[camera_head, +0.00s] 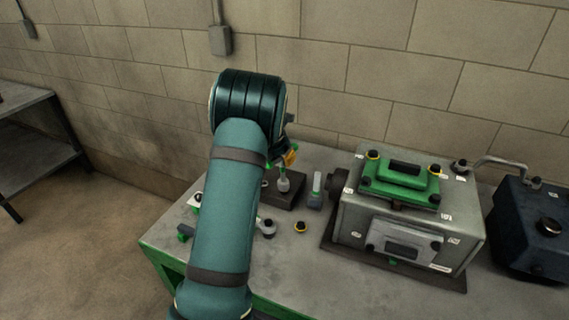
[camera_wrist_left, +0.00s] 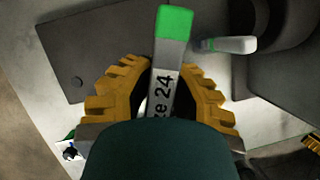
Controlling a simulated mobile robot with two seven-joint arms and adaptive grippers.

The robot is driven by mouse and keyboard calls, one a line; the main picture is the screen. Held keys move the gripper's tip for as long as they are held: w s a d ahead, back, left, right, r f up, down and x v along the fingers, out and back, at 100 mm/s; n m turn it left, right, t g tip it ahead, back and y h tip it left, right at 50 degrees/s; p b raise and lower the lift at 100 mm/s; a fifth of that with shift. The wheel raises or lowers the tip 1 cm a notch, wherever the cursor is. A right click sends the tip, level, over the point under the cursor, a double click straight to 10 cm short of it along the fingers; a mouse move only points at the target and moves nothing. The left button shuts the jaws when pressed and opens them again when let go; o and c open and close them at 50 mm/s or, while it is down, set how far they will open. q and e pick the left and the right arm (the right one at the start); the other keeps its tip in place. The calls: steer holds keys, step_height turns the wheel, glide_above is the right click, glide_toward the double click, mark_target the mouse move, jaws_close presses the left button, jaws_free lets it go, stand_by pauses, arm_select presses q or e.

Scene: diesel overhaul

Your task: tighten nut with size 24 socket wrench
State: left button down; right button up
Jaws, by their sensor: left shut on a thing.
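My left gripper (camera_wrist_left: 161,98) has its yellow fingers on both sides of the size 24 socket wrench (camera_wrist_left: 170,55) and is shut on it. The wrench's grey handle shows a label ending in "24" and has a green end. Its lower part is hidden behind my own wrist. In the head view my left arm covers most of the gripper (camera_head: 289,157), which is above the back left of the workbench. I cannot tell which nut is the task's; several yellow-ringed fasteners show, such as one on the engine block (camera_head: 350,208).
The grey engine block with a green top cover (camera_head: 400,190) stands right of the gripper. A dark plate (camera_head: 292,192) holds upright tools. Another green-and-grey tool (camera_head: 316,190) stands beside it. A yellow-ringed part (camera_head: 300,227) lies on the workbench (camera_head: 310,275). A dark blue container (camera_head: 535,240) is far right.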

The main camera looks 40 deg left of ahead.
arm_select(q)
steer(key=m, duration=0.1)
steer(key=m+h, duration=0.1)
steer(key=shift+s+a+m, duration=0.15)
steer(key=shift+m, duration=0.25)
steer(key=shift+m+h, duration=0.4)
steer(key=shift+m, duration=0.4)
steer(key=m+g+h, duration=0.1)
steer(key=m, duration=0.2)
steer(key=shift+s+p, duration=0.15)
steer(key=shift+p, duration=0.25)
steer(key=m+g+p, duration=0.1)
steer(key=m, duration=0.1)
steer(key=m+g+h+p, duration=0.1)
steer(key=m, duration=0.2)
steer(key=m+g+p, duration=0.1)
steer(key=m+p, duration=0.1)
steer(key=m, duration=0.1)
steer(key=shift+s+d+r+h, duration=0.1)
steer(key=shift+d+h, duration=0.2)
steer(key=m+g+p, duration=0.1)
steer(key=m, duration=0.1)
steer(key=m+g+p, duration=0.1)
steer(key=m, duration=0.2)
steer(key=shift+s+d, duration=0.1)
steer(key=shift+d, duration=0.05)
steer(key=m, duration=0.2)
steer(key=shift+d+f+m+g, duration=0.1)
steer(key=shift+f+m+g, duration=0.1)
steer(key=shift+m+g, duration=0.2)
